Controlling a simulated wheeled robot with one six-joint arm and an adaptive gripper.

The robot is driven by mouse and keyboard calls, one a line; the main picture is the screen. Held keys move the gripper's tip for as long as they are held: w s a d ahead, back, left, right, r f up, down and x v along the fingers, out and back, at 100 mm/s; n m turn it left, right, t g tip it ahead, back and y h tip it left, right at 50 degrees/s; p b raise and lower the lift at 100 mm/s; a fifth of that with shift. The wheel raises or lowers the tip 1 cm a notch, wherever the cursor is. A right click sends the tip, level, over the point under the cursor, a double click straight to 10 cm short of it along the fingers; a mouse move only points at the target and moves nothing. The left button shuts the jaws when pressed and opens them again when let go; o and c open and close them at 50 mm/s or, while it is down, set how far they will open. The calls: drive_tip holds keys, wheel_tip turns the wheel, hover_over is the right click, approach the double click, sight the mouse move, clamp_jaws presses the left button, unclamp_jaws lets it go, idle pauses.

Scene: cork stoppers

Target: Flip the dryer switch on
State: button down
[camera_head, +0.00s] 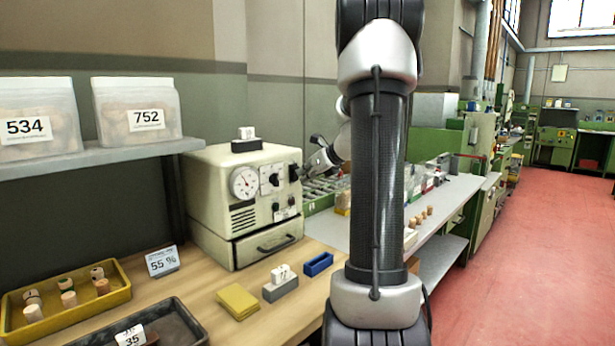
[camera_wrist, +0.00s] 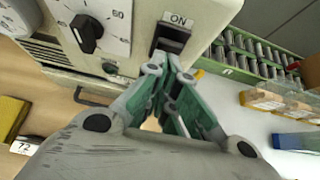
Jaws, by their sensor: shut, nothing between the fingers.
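The dryer (camera_head: 212,190) is a cream box on the wooden bench, with a round dial, a knob and a drawer on its front. In the wrist view its black switch (camera_wrist: 171,40) sits in a dark housing below an "ON" label (camera_wrist: 179,19). My gripper (camera_head: 303,172) is at the right side of the dryer's front. In the wrist view my gripper (camera_wrist: 167,62) is shut and empty, with its fingertips just below the switch and overlapping its lower edge. I cannot tell whether they touch it or which way the switch is set.
A black knob (camera_wrist: 87,33) with a numbered scale is left of the switch. A yellow tray (camera_head: 118,296) of corks, a dark tray (camera_head: 180,318), a "55 %" card (camera_head: 162,261), a yellow pad (camera_head: 237,301) and a blue tray (camera_head: 318,264) lie on the bench. My arm hides part of the bench.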

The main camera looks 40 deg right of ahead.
drive_tip(key=shift+w+a+r+g, duration=0.25)
drive_tip(key=shift+w+g, duration=0.15)
drive_tip(key=shift+g, duration=0.1)
drive_tip(key=shift+d, duration=0.15)
drive_tip(key=shift+r, duration=0.75)
drive_tip(key=shift+s, duration=0.15)
